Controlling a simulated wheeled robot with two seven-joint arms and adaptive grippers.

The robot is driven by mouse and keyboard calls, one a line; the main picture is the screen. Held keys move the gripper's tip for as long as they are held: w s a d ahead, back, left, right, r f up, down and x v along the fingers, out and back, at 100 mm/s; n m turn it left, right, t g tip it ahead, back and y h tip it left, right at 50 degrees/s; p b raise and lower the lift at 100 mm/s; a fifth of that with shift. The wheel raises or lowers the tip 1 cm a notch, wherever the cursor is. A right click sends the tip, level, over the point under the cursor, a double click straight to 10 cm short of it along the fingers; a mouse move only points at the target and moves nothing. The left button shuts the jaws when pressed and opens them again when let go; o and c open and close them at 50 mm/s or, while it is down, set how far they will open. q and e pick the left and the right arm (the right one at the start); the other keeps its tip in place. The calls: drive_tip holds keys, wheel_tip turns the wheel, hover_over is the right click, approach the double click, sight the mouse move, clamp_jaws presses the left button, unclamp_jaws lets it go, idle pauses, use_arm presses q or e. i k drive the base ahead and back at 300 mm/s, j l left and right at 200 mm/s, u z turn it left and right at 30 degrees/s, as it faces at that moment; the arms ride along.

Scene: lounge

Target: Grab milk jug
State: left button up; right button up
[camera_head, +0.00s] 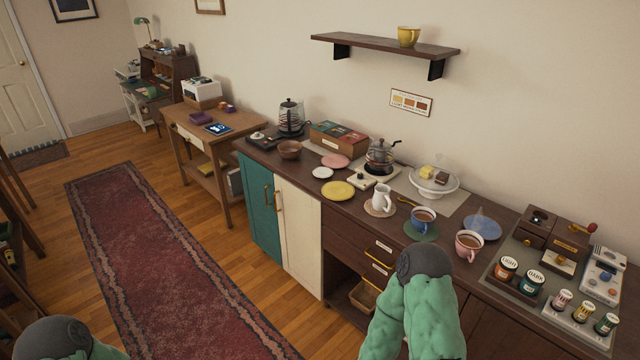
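The white milk jug (382,199) stands upright on a round tan mat (371,211) on the dark wooden counter. It is near the counter's front edge, above the drawers. My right arm, in a green padded sleeve, reaches up from the bottom middle with a dark rounded joint, in front of and below the jug. Part of my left arm shows at the bottom left corner. No fingers of either gripper show. Nothing touches the jug.
A red rug (150,260) covers the floor at left.

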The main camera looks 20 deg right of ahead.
sight(381, 201)
drive_tip(key=i+u, duration=0.25)
drive_tip(key=i, duration=1.25)
drive_tip(key=i+z, duration=0.35)
drive_tip(key=i+j+z, duration=0.25)
drive_tip(key=z, duration=0.15)
drive_tip(key=i+j+z, duration=0.35)
drive_tip(key=i+z, duration=0.1)
drive_tip(key=z, duration=2.15)
